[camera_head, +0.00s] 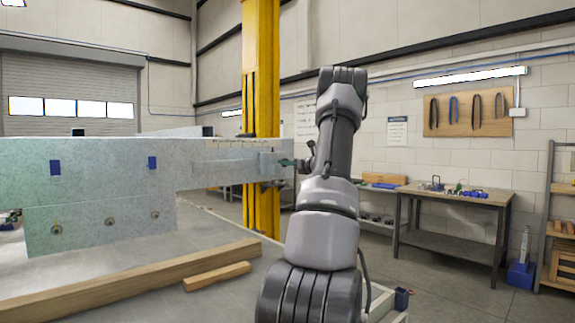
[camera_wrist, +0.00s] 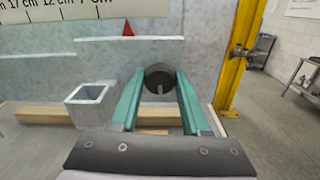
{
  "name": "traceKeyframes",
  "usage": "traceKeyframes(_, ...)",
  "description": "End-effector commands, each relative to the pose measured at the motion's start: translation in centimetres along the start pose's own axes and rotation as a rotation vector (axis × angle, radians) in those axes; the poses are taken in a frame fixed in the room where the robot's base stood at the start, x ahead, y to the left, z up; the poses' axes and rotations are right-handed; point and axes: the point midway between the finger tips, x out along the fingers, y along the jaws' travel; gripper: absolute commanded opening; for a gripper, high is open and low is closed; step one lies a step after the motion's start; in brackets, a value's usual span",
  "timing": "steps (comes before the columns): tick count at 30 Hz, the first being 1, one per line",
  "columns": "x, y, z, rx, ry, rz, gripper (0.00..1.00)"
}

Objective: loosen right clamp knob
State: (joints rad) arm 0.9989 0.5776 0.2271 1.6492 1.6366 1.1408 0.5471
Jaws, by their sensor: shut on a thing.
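In the wrist view, a dark round clamp knob (camera_wrist: 160,76) with a light slot mark sits against the grey metal frame plate (camera_wrist: 215,70). My gripper (camera_wrist: 160,84) has two green fingers, one on each side of the knob, and is shut on it. In the head view, my arm reaches to the right end of the frame (camera_head: 100,190). There the green fingers of my gripper (camera_head: 287,162) show small, and the knob is too small or hidden to make out.
A red pointer (camera_wrist: 128,28) and a centimetre scale (camera_wrist: 60,10) are above the knob. A square metal tube (camera_wrist: 90,103) sticks out at left. A yellow post (camera_head: 261,110) stands behind the frame. Wooden beams (camera_head: 130,286) lie in front. A workbench (camera_head: 455,200) is at right.

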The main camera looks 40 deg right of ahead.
Motion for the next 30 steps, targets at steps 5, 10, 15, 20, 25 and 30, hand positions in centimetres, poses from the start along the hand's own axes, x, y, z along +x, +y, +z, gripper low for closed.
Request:
traceKeyframes(5, 0.00, 0.02, -0.04, -0.111, 0.001, -0.001, 0.00)
traceKeyframes(10, 0.02, 0.07, -0.03, -0.261, 0.000, 0.000, 0.00)
traceKeyframes(15, 0.00, 0.06, -0.06, -0.424, 0.001, 0.000, 0.00)
traceKeyframes(20, 0.00, 0.07, -0.09, -0.576, 0.002, 0.000, 0.00)
traceKeyframes(25, 0.00, 0.10, -0.10, -0.738, 0.001, 0.000, 0.00)
traceKeyframes(30, -0.01, 0.11, -0.14, -0.899, 0.002, 0.000, 0.00)
